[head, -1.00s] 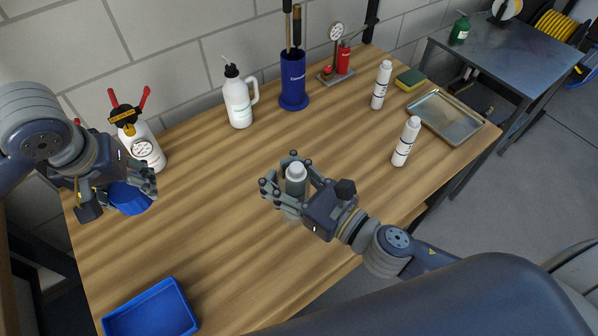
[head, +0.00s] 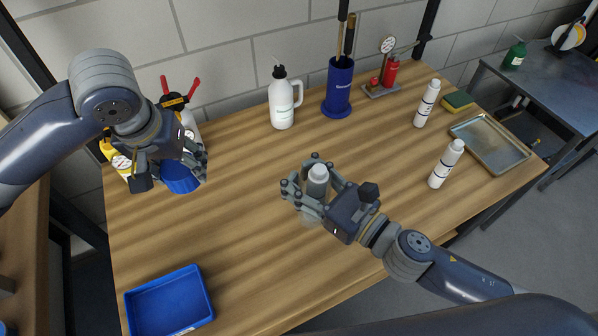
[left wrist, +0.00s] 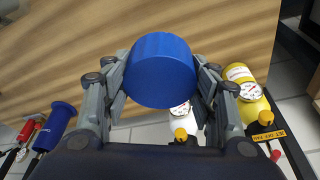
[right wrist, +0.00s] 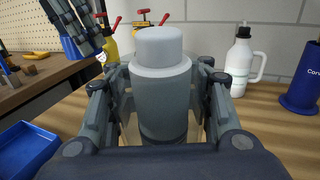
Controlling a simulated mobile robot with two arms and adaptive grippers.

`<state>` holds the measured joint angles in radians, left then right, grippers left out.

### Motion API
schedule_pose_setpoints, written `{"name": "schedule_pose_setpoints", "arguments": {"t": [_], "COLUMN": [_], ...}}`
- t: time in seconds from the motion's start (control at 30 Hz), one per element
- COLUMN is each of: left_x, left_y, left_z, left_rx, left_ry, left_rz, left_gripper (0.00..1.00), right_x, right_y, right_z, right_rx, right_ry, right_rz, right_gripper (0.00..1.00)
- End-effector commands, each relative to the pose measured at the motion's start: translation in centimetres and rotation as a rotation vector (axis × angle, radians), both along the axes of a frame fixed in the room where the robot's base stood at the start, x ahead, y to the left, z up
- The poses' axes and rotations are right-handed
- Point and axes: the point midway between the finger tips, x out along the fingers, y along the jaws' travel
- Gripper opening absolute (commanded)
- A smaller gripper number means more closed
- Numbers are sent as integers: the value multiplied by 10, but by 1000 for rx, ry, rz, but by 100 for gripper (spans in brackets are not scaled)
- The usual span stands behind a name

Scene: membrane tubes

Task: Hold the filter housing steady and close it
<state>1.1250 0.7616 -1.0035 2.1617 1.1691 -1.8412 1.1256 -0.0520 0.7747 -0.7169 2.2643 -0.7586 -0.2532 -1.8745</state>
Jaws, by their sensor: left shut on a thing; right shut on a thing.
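My left gripper (head: 188,163) is shut on a blue round cap (head: 180,178) above the table's left end. In the left wrist view the cap (left wrist: 160,70) sits between the fingers, with the wooden table behind it. My right gripper (head: 318,190) is shut around the filter housing near the table's front middle. In the right wrist view the clear-walled housing (right wrist: 128,122) shows between the fingers, with a grey membrane tube (right wrist: 162,95) with a lighter top standing upright inside. The housing's top is uncovered, and the blue cap is well apart from it. Fingers hide much of the housing.
A blue tray (head: 170,302) lies at the front left. Gas cylinders (head: 188,122) stand behind my left gripper. A white jug (head: 282,103), a blue stand (head: 338,88), white bottles (head: 446,164) and a metal tray (head: 490,143) stand farther along. The table between my grippers is clear.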

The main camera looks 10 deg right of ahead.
Motion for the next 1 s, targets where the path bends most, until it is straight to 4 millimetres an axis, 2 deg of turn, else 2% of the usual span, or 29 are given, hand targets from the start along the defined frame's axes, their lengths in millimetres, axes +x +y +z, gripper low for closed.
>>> {"name": "schedule_pose_setpoints", "arguments": {"t": [0.03, 0.27, 0.4, 0.6, 0.8, 1.0], "left_x": [2, 1, -10, -32, -49, -52], "left_y": [-17, -100, -149, -205, -233, -239], "left_z": [8, 43, 66, 90, 102, 104], "left_rx": [-3, 0, 1, 2, -1, -1], "left_ry": [-6, -7, -7, -4, -2, -1], "left_rz": [-45, -293, -452, -647, -753, -775], "left_gripper": [30, 30, 30, 30, 30, 30], "right_x": [0, 0, 0, 0, 0, 0], "right_y": [0, 0, 0, 0, 0, 0], "right_z": [1, 2, 2, 2, 2, 2], "right_rx": [1, 1, 1, 1, 1, 1], "right_ry": [-3, -3, -3, -3, -3, -3], "right_rz": [0, 0, 0, 0, 0, 0], "right_gripper": [0, 0, 0, 0, 0, 0]}}
